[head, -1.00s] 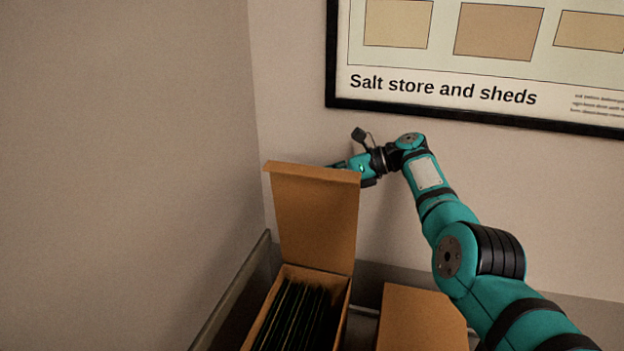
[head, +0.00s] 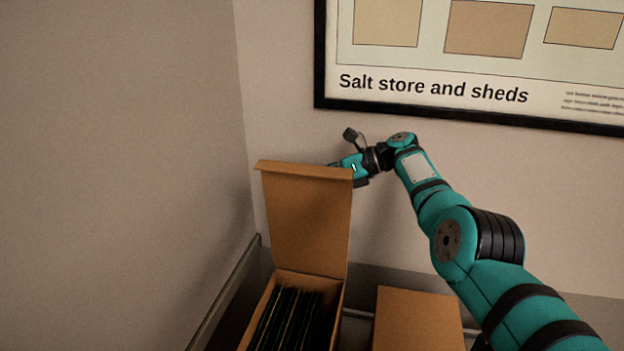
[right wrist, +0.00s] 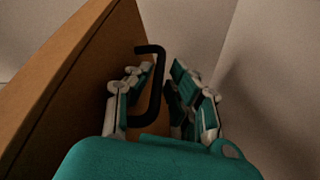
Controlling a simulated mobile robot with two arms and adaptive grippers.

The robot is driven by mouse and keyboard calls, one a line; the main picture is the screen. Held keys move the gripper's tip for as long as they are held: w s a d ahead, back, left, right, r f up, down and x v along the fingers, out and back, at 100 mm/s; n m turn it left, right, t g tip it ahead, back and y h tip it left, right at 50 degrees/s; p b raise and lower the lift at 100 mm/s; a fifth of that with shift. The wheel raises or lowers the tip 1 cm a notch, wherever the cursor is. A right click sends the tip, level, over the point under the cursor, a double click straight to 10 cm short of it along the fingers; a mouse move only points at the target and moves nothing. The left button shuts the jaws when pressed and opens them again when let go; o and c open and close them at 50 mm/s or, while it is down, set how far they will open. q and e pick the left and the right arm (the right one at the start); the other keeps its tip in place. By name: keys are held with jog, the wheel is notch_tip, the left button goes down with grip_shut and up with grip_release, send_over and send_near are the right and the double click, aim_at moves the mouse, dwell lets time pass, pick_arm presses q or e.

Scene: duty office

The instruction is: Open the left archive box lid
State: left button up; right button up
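The left archive box (head: 337,314) is brown cardboard with dark files inside, at the bottom of the head view. Its lid (head: 305,222) stands up, roughly upright, at the box's back edge. My right gripper (head: 340,166) is behind the lid's upper right edge, its fingertips hidden there. In the right wrist view, the brown lid panel (right wrist: 75,85) is at the left with a black bar handle (right wrist: 157,92). My right gripper's fingers (right wrist: 164,70) are spread on either side of the handle, with a gap visible at the right finger. My left gripper is out of view.
A second, closed brown box (head: 418,318) stands to the right. The grey wall (head: 120,150) is close on the left, and the back wall is behind my arm. A black-framed poster (head: 470,95) hangs above.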

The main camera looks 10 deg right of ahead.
jog(key=shift+d+r, duration=0.15)
jog(key=v, duration=1.1)
jog(key=shift+d, duration=0.3)
jog(key=shift+s, duration=0.15)
